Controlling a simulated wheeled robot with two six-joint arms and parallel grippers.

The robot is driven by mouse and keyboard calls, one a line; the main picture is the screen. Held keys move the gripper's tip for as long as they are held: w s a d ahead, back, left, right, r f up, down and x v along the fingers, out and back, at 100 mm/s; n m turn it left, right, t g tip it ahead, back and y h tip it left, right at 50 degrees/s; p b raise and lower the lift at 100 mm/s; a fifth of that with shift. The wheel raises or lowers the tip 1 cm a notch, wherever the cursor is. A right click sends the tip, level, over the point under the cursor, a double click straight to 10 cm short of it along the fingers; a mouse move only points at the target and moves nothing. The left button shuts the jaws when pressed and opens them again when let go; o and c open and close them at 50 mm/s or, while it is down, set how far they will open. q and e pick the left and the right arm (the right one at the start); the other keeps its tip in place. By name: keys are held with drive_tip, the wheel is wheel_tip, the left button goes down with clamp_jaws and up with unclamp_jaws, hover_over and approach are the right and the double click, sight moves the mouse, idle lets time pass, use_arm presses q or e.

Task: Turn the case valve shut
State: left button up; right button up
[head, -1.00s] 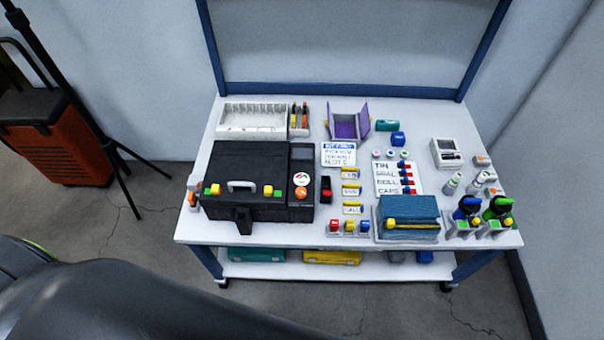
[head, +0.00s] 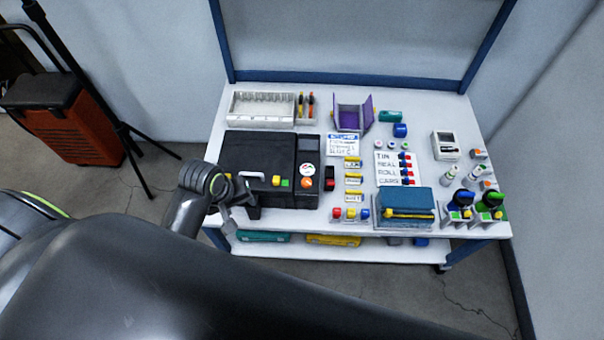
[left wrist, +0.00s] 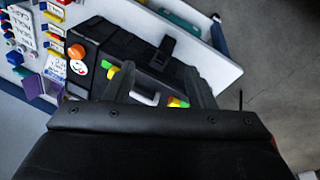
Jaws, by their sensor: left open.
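The black case (head: 255,155) lies closed on the table. Its narrow right-hand panel carries a round gauge (head: 309,170) and an orange round knob (head: 307,183), which looks like the case valve. In the left wrist view the orange knob (left wrist: 77,51) and gauge (left wrist: 107,65) show at the upper left. My left gripper (head: 236,207) is at the case's front left, open and empty, apart from the knob. In the left wrist view its two fingers (left wrist: 160,82) spread over the case's handle side. The valve's exact angle is too small to read. My right gripper is out of view.
The white table (head: 300,214) also holds a white rack (head: 262,117), a purple open box (head: 350,118), a blue box (head: 408,201) and labelled yellow blocks (head: 353,180). A black tripod (head: 97,110) and orange case (head: 60,128) stand left on the floor.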

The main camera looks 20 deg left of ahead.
use_arm(q)
drive_tip(key=w+d+r+n+g+h, duration=0.1)
drive_tip(key=w+d+r+n+h, duration=0.1)
drive_tip(key=w+n, duration=0.5)
drive_tip(key=n+g+h, duration=0.1)
drive_tip(key=n+h, duration=0.1)
drive_tip(key=n, duration=0.2)
approach(306, 181)
drive_tip(key=shift+y, duration=0.3)
drive_tip(key=b+x, duration=0.1)
drive_tip(key=x, duration=0.7)
drive_tip(key=shift+d, duration=0.25)
drive_tip(key=c, duration=1)
drive_tip(key=shift+o, duration=0.2)
